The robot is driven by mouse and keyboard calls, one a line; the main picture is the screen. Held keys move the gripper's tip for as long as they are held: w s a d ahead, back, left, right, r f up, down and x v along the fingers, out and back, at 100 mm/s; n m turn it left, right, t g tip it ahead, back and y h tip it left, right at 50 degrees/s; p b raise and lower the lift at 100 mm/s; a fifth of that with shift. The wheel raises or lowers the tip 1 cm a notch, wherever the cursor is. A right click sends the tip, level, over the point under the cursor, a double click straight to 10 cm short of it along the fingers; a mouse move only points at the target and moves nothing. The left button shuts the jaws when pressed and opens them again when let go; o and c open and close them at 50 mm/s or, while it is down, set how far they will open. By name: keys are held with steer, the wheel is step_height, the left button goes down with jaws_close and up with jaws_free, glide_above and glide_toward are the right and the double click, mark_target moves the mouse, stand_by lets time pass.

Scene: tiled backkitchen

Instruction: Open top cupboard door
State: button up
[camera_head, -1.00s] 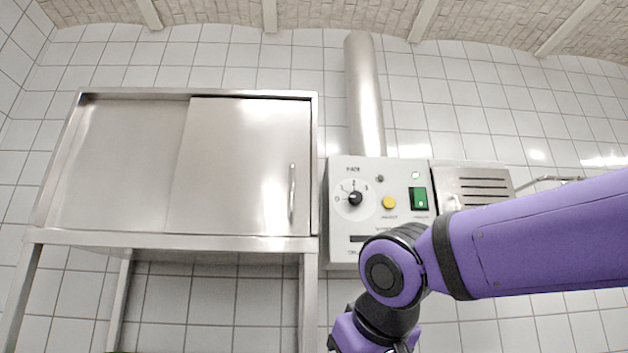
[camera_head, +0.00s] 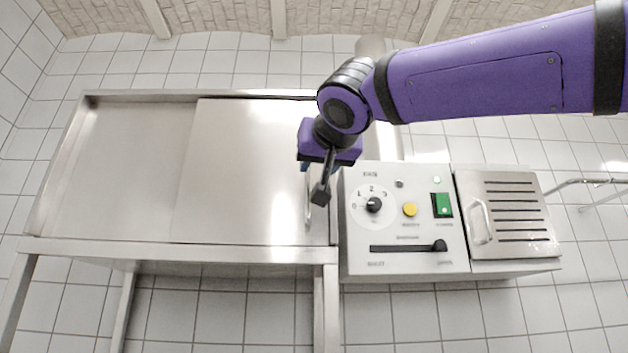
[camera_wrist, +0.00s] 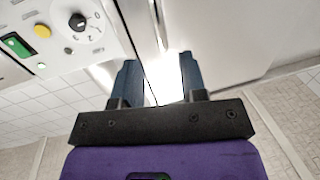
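The door's upright bar handle (camera_head: 308,212) is near that right edge, partly hidden by my gripper (camera_head: 320,190). My gripper is in front of the handle, pointing down in the picture. In the wrist view my gripper (camera_wrist: 158,68) has its two fingers apart, with bright steel behind the gap. I cannot tell whether the handle lies between the fingers.
A white control box (camera_head: 400,225) with knob, yellow button and green switch stands close to the cupboard's right. A slatted steel unit (camera_head: 510,215) adjoins it. My arm reaches across above both. Tiled wall lies behind.

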mark_target(309, 178)
steer(key=w, duration=0.2)
steer(key=w+a, duration=0.1)
steer(key=w, duration=0.4)
steer(key=shift+w+a, duration=0.2)
steer(key=shift+w, duration=0.1)
jaws_close()
